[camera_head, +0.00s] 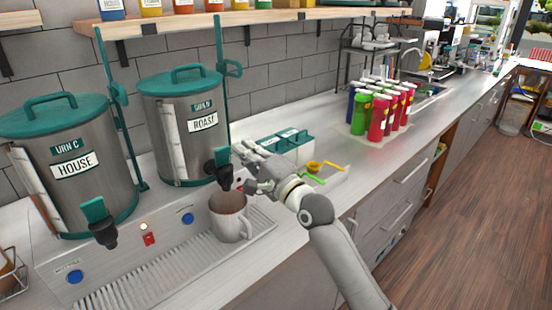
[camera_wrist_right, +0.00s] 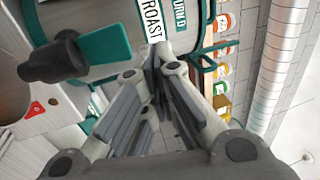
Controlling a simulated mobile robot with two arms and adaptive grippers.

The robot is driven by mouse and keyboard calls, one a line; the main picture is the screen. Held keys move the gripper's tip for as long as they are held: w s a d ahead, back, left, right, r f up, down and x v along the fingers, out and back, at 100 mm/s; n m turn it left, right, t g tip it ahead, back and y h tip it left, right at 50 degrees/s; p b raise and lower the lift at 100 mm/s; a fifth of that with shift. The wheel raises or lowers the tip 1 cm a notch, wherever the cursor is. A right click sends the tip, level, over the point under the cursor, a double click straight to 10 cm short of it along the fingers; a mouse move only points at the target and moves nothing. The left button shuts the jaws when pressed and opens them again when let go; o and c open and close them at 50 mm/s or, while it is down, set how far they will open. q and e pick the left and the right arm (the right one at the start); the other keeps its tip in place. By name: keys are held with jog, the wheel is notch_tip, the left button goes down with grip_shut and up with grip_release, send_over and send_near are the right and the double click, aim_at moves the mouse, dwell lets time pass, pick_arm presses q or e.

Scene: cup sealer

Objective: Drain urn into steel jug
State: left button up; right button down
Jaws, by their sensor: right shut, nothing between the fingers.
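The steel urn labelled "URN D ROAST" (camera_head: 160,115) has a teal lid and a black tap (camera_head: 222,172) with a teal lever (camera_head: 221,155). A grey jug (camera_head: 233,227) with a handle stands upright on the drip tray below this tap; its inside looks brownish. My right gripper (camera_head: 243,155) is shut and empty, just right of the tap. In the right wrist view its fingertips (camera_wrist_right: 158,50) meet in front of the urn's label, with the tap (camera_wrist_right: 55,58) and teal lever (camera_wrist_right: 106,46) to their left. My left gripper is out of view.
A second urn, "URN C HOUSE" (camera_head: 65,170), stands at left with its own tap (camera_head: 100,225). The slatted drip tray (camera_head: 150,277) runs along the front. Teal-lidded boxes (camera_head: 285,142) and coloured bottles (camera_head: 377,115) stand to the right. A shelf (camera_head: 190,20) hangs above.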

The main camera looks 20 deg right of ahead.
pick_arm(q)
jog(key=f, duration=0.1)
jog(key=b, duration=0.1)
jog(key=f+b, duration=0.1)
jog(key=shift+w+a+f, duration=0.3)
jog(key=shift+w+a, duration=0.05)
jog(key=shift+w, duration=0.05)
pick_arm(e)
jog(key=s+d+r, duration=0.1)
jog(key=s+d, duration=0.1)
jog(key=s, duration=0.4)
jog(key=shift+s+d, duration=0.2)
jog(key=shift+s, duration=0.15)
jog(key=shift+r, duration=0.15)
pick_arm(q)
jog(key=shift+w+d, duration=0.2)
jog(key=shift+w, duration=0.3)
